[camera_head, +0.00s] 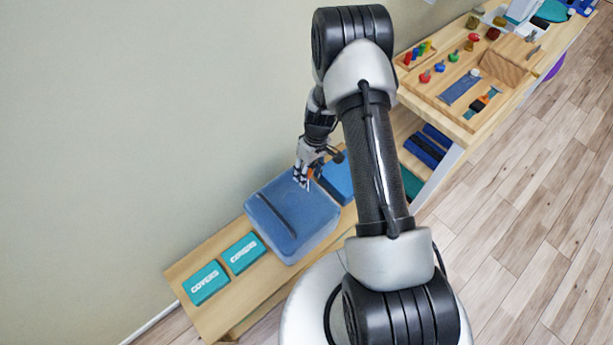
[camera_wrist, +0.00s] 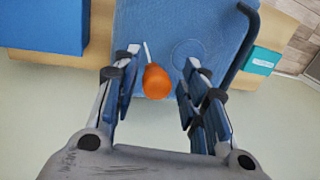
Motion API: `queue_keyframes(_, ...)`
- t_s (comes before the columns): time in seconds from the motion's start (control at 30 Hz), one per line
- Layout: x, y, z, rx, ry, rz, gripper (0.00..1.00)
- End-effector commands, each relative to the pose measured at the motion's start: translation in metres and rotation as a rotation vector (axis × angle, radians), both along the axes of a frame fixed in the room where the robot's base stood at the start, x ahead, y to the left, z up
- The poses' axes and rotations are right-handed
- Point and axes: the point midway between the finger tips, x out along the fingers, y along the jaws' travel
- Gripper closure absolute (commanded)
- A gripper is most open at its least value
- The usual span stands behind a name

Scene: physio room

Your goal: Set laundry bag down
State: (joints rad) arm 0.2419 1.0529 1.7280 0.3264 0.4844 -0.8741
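The blue laundry bag (camera_head: 280,232) is a boxy form with a dark strap along its top. It rests on the wooden bench (camera_head: 222,318). In the wrist view the bag (camera_wrist: 205,25) fills the top middle, with an orange knob (camera_wrist: 157,82) on a pale cord at its near edge. My gripper (camera_head: 305,175) is at the bag's far right corner. In the wrist view my gripper (camera_wrist: 160,60) has its fingers apart on either side of the knob, with gaps visible on both sides. Contact with the bag's edge cannot be told.
Two teal boxes marked "COVERS" (camera_head: 206,284) lie left of the bag on the bench. A blue block (camera_head: 338,180) sits close on its right, also in the wrist view (camera_wrist: 42,25). A shelf unit (camera_head: 455,128) with small therapy items stands further right. The wall runs behind.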

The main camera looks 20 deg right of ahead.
Motion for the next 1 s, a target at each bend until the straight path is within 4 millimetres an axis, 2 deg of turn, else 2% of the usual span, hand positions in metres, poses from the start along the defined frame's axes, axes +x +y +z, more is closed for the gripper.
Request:
queue_keyframes(0.03, 0.002, -0.003, 0.016, -0.002, -0.005, -0.001, 0.6)
queue_keyframes(0.2, 0.004, -0.009, 0.051, -0.001, -0.003, -0.001, 0.6)
queue_keyframes(0.3, 0.005, -0.012, 0.068, -0.001, -0.003, 0.0, 0.6)
queue_keyframes(0.53, 0.006, -0.014, 0.09, -0.002, -0.005, -0.001, 0.6)
queue_keyframes(0.63, 0.009, -0.011, 0.116, -0.012, -0.022, -0.008, 0.6)
queue_keyframes(0.67, 0.01, -0.009, 0.129, -0.016, -0.03, -0.012, 0.6)
queue_keyframes(0.77, 0.008, 0.001, 0.181, -0.033, -0.066, -0.034, 0.6)
queue_keyframes(0.8, 0.004, 0.005, 0.205, -0.043, -0.082, -0.045, 0.6)
queue_keyframes(0.87, -0.005, 0.014, 0.24, -0.053, -0.106, -0.065, 0.6)
queue_keyframes(1.0, -0.035, 0.031, 0.311, -0.078, -0.164, -0.113, 0.6)
